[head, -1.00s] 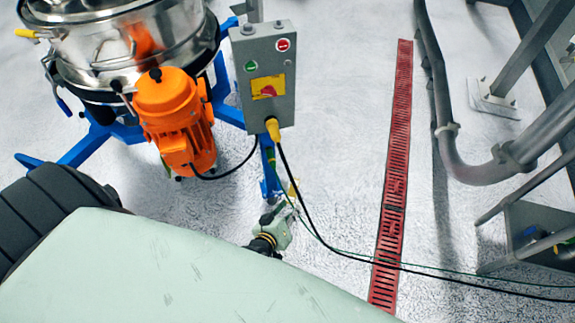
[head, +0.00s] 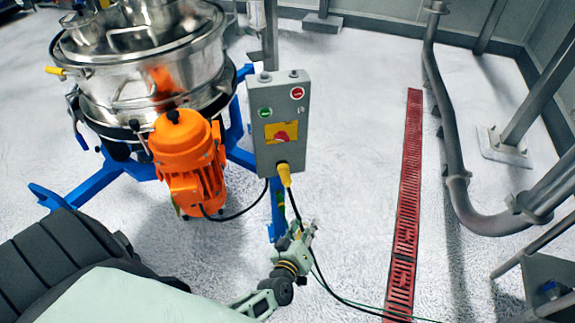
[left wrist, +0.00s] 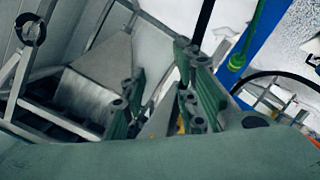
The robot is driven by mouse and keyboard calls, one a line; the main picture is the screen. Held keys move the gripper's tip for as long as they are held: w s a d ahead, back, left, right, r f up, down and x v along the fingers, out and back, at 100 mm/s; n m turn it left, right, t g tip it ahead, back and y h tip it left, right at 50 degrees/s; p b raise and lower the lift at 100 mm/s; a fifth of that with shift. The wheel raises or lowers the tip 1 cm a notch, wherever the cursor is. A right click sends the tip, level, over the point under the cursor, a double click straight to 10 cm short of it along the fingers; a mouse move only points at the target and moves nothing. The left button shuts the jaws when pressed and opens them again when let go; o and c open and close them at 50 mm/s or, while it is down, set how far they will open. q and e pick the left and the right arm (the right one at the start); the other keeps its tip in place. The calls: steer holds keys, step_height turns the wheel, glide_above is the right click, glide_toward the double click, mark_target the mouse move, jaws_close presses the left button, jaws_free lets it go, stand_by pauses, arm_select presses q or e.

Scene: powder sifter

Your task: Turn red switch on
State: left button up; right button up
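A grey control box (head: 265,97) stands on a post beside the sifter in the head view. Its face carries a red rotary switch (head: 283,134) on a yellow plate (head: 271,129); the knob's exact setting is too small to read. My left gripper (head: 306,234) is below the box, apart from it, near the hanging cable. In the left wrist view my left gripper (left wrist: 155,95) shows two green fingers spread apart with nothing between them. The switch is not seen in that view. My right gripper is not in view.
A green button (head: 265,113) and a red button (head: 297,93) sit above the switch. A yellow plug (head: 284,174) with a black cable hangs under the box. The orange motor (head: 187,160) and steel sifter (head: 150,70) stand left. Floor around the red drain grate (head: 408,180) is clear.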

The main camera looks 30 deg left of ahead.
arm_select(q)
steer(key=w+a+r+n+y, duration=0.3)
steer(key=r, duration=0.4)
steer(key=w+a+r+n+y, duration=0.2)
steer(key=r+n+y, duration=0.15)
steer(key=r, duration=0.35)
steer(key=n+g+y, duration=0.2)
steer(key=n+y, duration=0.2)
steer(key=n, duration=0.2)
glide_toward(282, 140)
steer(key=a, duration=0.1)
steer(key=x, duration=0.8)
steer(key=shift+w+d, duration=0.15)
steer(key=shift+d, duration=0.1)
jaws_close()
